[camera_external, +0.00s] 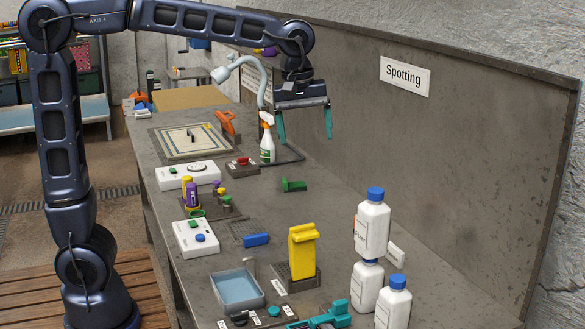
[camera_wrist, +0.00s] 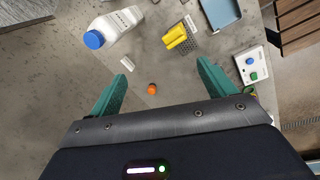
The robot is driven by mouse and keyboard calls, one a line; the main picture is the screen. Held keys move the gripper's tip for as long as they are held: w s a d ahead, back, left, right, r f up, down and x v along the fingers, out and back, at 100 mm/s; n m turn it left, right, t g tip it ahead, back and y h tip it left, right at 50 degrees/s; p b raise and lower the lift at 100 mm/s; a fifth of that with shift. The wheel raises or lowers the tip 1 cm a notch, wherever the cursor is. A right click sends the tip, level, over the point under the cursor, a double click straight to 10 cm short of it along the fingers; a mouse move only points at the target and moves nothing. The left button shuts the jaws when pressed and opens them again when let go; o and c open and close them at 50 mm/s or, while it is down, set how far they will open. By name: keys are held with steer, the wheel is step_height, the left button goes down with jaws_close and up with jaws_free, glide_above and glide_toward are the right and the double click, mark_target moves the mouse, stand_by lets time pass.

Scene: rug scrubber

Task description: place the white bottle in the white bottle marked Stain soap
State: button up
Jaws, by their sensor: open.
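Several white bottles with blue caps stand at the near right end of the bench. One upper white bottle (camera_external: 372,230) appears to stand upright on top of a lower white bottle (camera_external: 366,288); another white bottle (camera_external: 392,305) stands in front, to the right. Their labels are too small to read, so I cannot tell which is marked Stain soap. The wrist view shows a white bottle (camera_wrist: 119,24) with a blue cap at upper left; any bottle beneath it is hidden. My gripper (camera_external: 305,137) is open and empty, above the far part of the bench, well away from the bottles.
A yellow block (camera_external: 303,250) stands on a dark base left of the bottles, beside a blue tray (camera_external: 238,289). A spray bottle (camera_external: 267,143) and curved lamp (camera_external: 245,70) stand near my gripper. A grey panel (camera_external: 460,140) marked Spotting lines the back.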

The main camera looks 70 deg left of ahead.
steer(key=s+a+f+m+t, duration=0.1)
steer(key=s+a+f+m, duration=0.2)
steer(key=s, duration=0.6)
steer(key=s+a+f+m+t, duration=0.1)
steer(key=s+a+f+m, duration=0.2)
steer(key=s, duration=0.6)
steer(key=s+a+f+m+t, duration=0.1)
steer(key=s+a+f+m, duration=0.2)
steer(key=s+m, duration=0.4)
steer(key=s, duration=0.2)
steer(key=shift+s+a+f, duration=0.25)
steer(key=shift+s+f, duration=0.1)
steer(key=shift+s, duration=0.05)
